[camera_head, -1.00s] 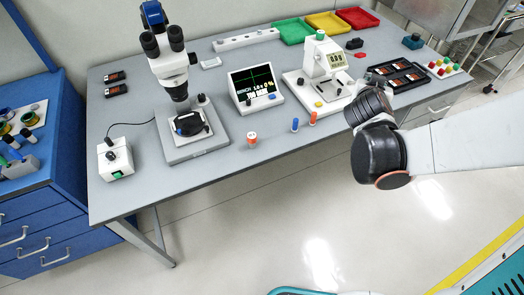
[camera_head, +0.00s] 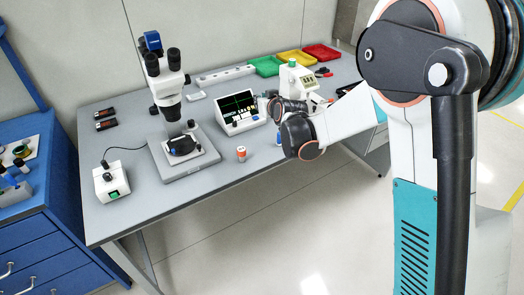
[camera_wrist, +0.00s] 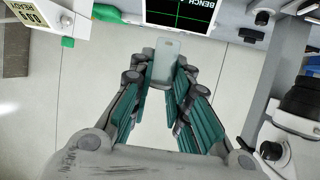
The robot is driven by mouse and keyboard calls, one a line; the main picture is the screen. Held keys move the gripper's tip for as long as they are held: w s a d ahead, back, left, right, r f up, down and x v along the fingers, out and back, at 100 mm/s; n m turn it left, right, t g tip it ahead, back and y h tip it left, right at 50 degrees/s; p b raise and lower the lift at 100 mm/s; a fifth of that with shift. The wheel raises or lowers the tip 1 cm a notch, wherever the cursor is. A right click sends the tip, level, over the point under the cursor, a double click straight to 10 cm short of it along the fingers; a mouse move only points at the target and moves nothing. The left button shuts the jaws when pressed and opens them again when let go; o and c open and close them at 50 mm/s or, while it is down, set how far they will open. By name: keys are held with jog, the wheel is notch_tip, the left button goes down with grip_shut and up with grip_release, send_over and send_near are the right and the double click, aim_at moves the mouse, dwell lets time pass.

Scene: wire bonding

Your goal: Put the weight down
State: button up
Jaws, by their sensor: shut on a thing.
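My gripper (camera_wrist: 163,88) is shut on a flat pale grey piece with a small slot near its top, which I take to be the weight (camera_wrist: 163,66). It stands between the teal-padded fingers in the wrist view. In the head view my gripper (camera_head: 268,106) is over the bench, beside the bench display (camera_head: 240,108) and in front of the white tester (camera_head: 297,80). The weight is too small and covered to make out clearly there. I cannot tell whether it touches anything below.
The grey bench (camera_head: 130,190) has free room at its front left. The microscope (camera_head: 168,85) stands left of the display. An orange-and-white bottle (camera_head: 241,154) stands near the front edge, with a blue one (camera_head: 279,138) close to my wrist. Coloured trays (camera_head: 296,58) lie at the back.

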notch_tip(320, 180, down, 19)
jog(key=b, duration=0.6)
jog(key=shift+f+b, duration=0.15)
jog(key=shift+b, duration=0.25)
jog(key=shift+f, duration=0.1)
jog(key=o, duration=0.6)
jog(key=shift+o, duration=0.2)
jog(key=p+v, duration=0.4)
jog(key=v, duration=0.8)
jog(key=shift+d+r, duration=0.1)
jog(key=shift+r, duration=0.15)
